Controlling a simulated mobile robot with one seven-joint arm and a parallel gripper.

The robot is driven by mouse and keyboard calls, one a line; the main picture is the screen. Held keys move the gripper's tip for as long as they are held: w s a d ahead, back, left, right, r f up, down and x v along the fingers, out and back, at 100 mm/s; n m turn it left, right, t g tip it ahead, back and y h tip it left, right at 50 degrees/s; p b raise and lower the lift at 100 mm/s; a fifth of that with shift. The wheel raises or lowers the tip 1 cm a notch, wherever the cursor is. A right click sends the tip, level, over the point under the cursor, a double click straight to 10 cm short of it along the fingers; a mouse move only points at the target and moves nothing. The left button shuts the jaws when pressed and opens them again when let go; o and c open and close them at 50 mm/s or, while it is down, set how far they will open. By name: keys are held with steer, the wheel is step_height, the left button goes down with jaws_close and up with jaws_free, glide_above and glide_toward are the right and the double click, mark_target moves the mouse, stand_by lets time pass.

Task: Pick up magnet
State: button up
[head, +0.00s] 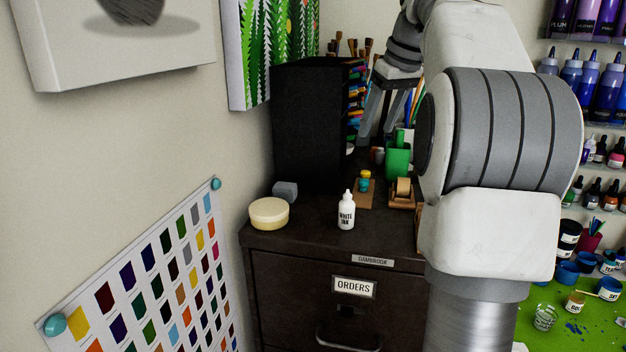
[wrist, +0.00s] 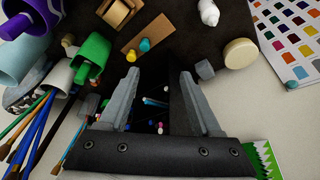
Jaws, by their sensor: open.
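A small grey block (head: 284,190) lies on the dark cabinet beside a black organizer; the wrist view shows this block (wrist: 205,69) just beyond the right finger. A small yellow-and-teal item (head: 364,181) is on a wooden piece. My gripper (head: 382,135) points down above the cabinet's back, right of the organizer. In the wrist view my gripper (wrist: 166,80) is open and empty, the organizer behind its fingers.
The black organizer (head: 308,125) stands tall at the cabinet's back. A cream round tin (head: 269,213), a white ink bottle (head: 346,211), a tape dispenser (head: 403,191) and a green container (head: 398,160) occupy the cabinet top. Brushes in cups (wrist: 40,125) crowd the wrist view's left.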

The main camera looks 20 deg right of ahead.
steer(key=d, duration=0.3)
steer(key=b, duration=0.1)
glide_toward(364, 180)
steer(key=shift+x, duration=1.25)
steer(key=shift+p+x, duration=0.3)
steer(key=shift+x, duration=2.85)
jaws_close()
